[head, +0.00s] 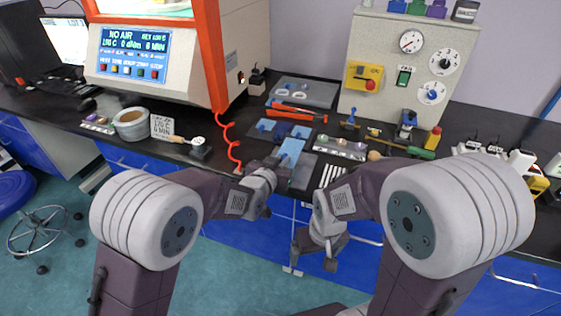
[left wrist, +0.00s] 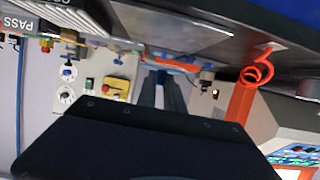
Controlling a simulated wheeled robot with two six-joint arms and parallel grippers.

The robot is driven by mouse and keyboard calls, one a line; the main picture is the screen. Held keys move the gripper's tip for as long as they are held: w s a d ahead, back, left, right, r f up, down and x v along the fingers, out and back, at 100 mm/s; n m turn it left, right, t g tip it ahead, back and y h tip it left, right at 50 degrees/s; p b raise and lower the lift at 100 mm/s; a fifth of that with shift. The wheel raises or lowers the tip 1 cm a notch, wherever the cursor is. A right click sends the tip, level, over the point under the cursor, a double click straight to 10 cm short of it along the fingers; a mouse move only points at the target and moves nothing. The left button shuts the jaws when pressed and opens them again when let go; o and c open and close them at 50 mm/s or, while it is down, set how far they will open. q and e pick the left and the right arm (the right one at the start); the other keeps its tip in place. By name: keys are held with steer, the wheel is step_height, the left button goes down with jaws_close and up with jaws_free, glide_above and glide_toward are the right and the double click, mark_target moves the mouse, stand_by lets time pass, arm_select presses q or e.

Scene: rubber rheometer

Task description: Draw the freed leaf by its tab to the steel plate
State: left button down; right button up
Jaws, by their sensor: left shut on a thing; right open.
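A light blue strip, which looks like the leaf (head: 291,147), slants across the bench near its front edge. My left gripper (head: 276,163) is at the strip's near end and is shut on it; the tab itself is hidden. In the left wrist view my two dark left fingers (left wrist: 167,92) are close together, with a pale blue sliver between them. A flat grey plate (head: 303,172), seemingly the steel plate, lies just right of the strip's near end. My right gripper (head: 320,250) is open and empty, hanging low in front of the blue cabinets.
Blue pieces (head: 266,126) lie behind the strip, and an orange-handled tool (head: 297,112) behind those. A coiled red hose (head: 231,145) hangs to the left. The orange-framed machine (head: 160,50) stands behind.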

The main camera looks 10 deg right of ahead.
arm_select(q)
steer(key=shift+f+b, duration=2.45)
steer(key=shift+f, duration=0.35)
steer(key=c, duration=1.4)
jaws_free()
steer(key=p+v, duration=0.1)
steer(key=v, duration=0.2)
steer(key=r+v, duration=0.1)
steer(key=v, duration=0.3)
steer(key=shift+w+d+r+p, duration=0.2)
steer(key=shift+r+p, duration=0.05)
steer(key=shift+p, duration=0.15)
